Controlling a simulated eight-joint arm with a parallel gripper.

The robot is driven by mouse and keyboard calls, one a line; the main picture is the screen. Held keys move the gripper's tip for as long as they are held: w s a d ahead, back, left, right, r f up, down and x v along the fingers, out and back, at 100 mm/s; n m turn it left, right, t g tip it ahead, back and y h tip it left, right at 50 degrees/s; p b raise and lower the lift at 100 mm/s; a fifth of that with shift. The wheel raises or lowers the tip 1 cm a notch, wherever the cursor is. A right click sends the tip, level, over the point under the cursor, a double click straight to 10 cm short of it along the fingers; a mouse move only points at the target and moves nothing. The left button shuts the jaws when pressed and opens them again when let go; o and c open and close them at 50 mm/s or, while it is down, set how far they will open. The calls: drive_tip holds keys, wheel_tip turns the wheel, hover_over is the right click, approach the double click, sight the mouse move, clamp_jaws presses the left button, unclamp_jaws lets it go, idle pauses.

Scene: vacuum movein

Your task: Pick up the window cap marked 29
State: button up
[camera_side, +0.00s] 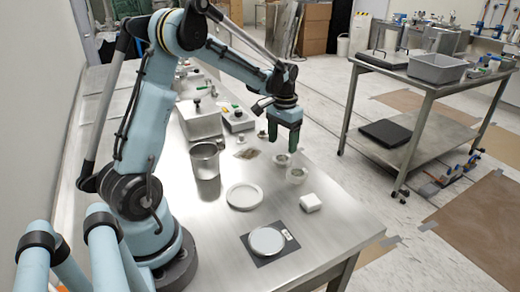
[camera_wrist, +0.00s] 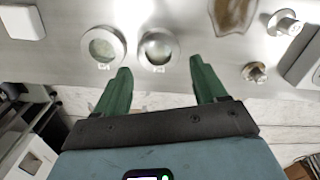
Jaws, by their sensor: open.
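Two round, pale-rimmed caps with glassy centres stand side by side on the steel table: a left cap (camera_wrist: 103,47) and a right cap (camera_wrist: 158,49) in the wrist view. In the side view they are the nearer cap (camera_side: 296,175) and the farther cap (camera_side: 282,159). Each has a small tag at its rim, too small to read, so I cannot tell which is 29. My gripper (camera_side: 283,146) has green fingers pointing down, open and empty, above the table near the caps. In the wrist view the right cap shows between my fingertips (camera_wrist: 160,65).
A brown patch (camera_wrist: 232,14) and small metal fittings (camera_wrist: 284,22) lie beside the caps.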

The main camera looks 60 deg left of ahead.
sight(281, 159)
drive_tip(key=shift+s+d+f, duration=0.1)
drive_tip(key=shift+s+f, duration=0.05)
drive_tip(key=shift+f, duration=1.2)
drive_tip(key=shift+s+d+f, duration=0.1)
drive_tip(key=shift+f, duration=1.2)
drive_tip(key=c, duration=0.8)
drive_tip(key=shift+r, duration=0.1)
drive_tip(key=shift+c, duration=0.2)
